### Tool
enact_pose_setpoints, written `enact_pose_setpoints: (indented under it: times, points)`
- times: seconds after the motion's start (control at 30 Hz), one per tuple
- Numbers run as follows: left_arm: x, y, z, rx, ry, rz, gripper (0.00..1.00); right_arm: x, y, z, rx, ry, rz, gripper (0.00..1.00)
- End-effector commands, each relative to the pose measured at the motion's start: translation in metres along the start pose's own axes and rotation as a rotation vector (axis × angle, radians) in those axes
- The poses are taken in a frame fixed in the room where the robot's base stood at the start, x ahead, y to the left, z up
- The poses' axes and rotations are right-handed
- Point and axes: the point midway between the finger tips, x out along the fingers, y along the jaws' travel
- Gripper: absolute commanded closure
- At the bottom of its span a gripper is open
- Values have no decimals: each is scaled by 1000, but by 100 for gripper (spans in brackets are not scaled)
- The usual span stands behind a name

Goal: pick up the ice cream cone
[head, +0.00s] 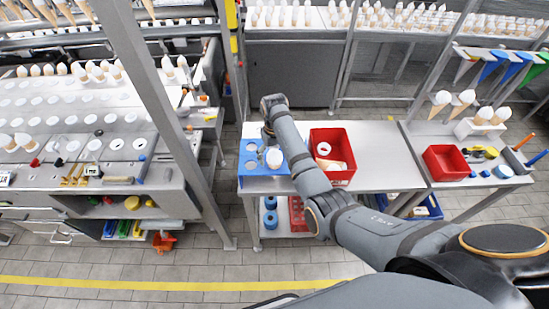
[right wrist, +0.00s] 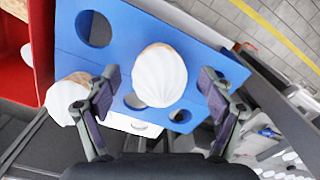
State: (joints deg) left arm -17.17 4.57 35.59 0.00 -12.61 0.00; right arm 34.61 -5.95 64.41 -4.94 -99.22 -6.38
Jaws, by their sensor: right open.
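A blue holder with round holes (head: 256,183) stands on the light table, and it fills much of the right wrist view (right wrist: 210,50). An ice cream cone with a white top (head: 274,158) is upright at the holder. In the right wrist view this cone (right wrist: 160,77) lies between my right gripper's fingers, with a gap on each side. My right gripper (right wrist: 160,80) is open above the holder; in the head view the arm partly hides it. A second white-topped cone (right wrist: 68,100) is beside the left finger. My left gripper is not in view.
A red bin (head: 346,177) with cones in it stands right of the holder, close to my right arm. A smaller red bin (head: 446,163) and a white cone stand (head: 478,130) are farther right. The table between them (head: 385,160) is clear. A grey post (head: 155,110) rises at the left.

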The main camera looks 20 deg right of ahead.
Motion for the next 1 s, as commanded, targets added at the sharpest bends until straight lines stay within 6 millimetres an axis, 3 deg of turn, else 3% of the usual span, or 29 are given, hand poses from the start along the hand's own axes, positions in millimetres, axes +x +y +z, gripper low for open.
enact_pose_setpoints:
  times: [0.13,0.33,0.67,1.0]
  points:
    - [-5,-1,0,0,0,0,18,14,0,0,0,0,0,18]
    - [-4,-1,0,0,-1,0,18,17,0,0,1,2,0,18]
    - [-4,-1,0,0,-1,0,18,16,0,0,1,2,0,60]
    - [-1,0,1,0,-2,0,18,10,0,-2,0,6,1,60]
